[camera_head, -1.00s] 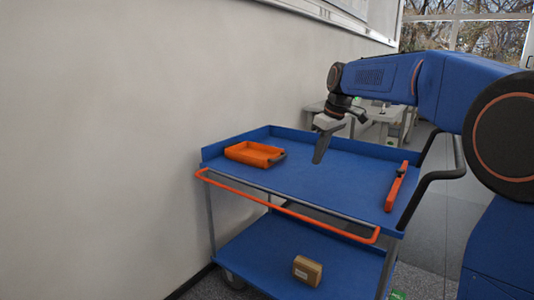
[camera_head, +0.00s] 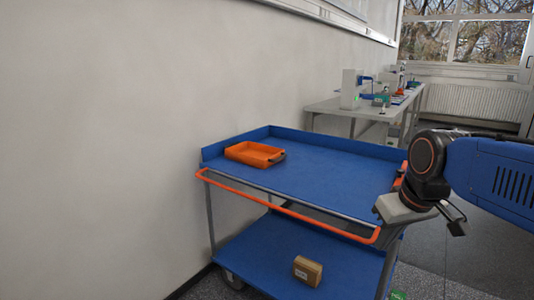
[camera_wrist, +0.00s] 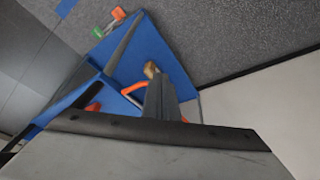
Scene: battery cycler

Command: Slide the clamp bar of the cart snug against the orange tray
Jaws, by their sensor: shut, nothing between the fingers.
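The orange tray (camera_head: 255,153) lies on the cart's blue top shelf (camera_head: 320,170), towards the far left corner. The orange-red clamp bar (camera_head: 402,172) is at the right end of that shelf, far from the tray. My arm hides most of the bar in the head view. My gripper (camera_head: 389,209) is at the cart's front right corner, in front of the bar; I cannot tell if they touch. In the wrist view its grey fingers (camera_wrist: 161,100) are together and empty. An orange patch (camera_wrist: 93,107) there may be the bar.
An orange handle rail (camera_head: 290,207) runs along the cart's front edge. A cardboard box (camera_head: 307,270) sits on the lower shelf. A wall (camera_head: 100,150) stands close on the left. The top shelf between tray and bar is clear.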

